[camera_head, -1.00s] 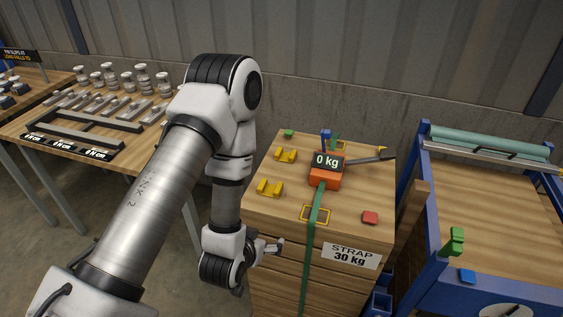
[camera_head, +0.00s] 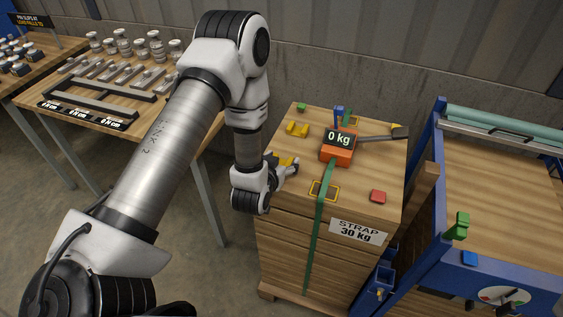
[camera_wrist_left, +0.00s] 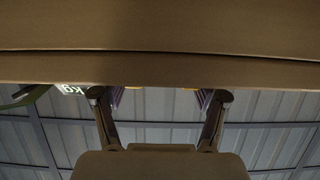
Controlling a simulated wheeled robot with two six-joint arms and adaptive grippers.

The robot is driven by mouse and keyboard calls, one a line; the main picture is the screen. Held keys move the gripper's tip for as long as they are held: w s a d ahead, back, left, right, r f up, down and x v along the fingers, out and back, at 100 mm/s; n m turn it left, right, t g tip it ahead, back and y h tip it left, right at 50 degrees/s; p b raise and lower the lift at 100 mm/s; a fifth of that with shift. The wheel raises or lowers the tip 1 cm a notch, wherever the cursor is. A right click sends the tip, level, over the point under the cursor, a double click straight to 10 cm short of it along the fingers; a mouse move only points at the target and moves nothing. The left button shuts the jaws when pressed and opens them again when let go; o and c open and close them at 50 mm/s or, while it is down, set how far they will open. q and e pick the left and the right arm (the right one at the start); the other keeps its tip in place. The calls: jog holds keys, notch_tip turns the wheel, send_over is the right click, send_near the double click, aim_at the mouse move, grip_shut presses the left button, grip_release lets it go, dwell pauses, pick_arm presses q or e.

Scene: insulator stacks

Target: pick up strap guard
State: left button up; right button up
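Two yellow strap guards sit on the wooden crate top: a far one (camera_head: 297,130) in plain view, and a nearer one (camera_head: 284,161) partly hidden by my left gripper (camera_head: 287,167). My left gripper is at the crate's left edge, right at the nearer guard. In the left wrist view its fingers (camera_wrist_left: 160,97) are spread apart, and slivers of yellow (camera_wrist_left: 133,88) show between them past a brown wooden edge. I cannot tell whether the fingers touch the guard. My right gripper is not in view.
A green strap (camera_head: 317,232) runs over the crate to an orange tensioner (camera_head: 338,152) reading 0 kg, its dark handle pointing right. A blue-framed bench (camera_head: 490,262) stands right; a table with weights (camera_head: 95,104) stands left.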

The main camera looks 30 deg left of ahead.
pick_arm(q)
jog(key=shift+c, duration=1.1)
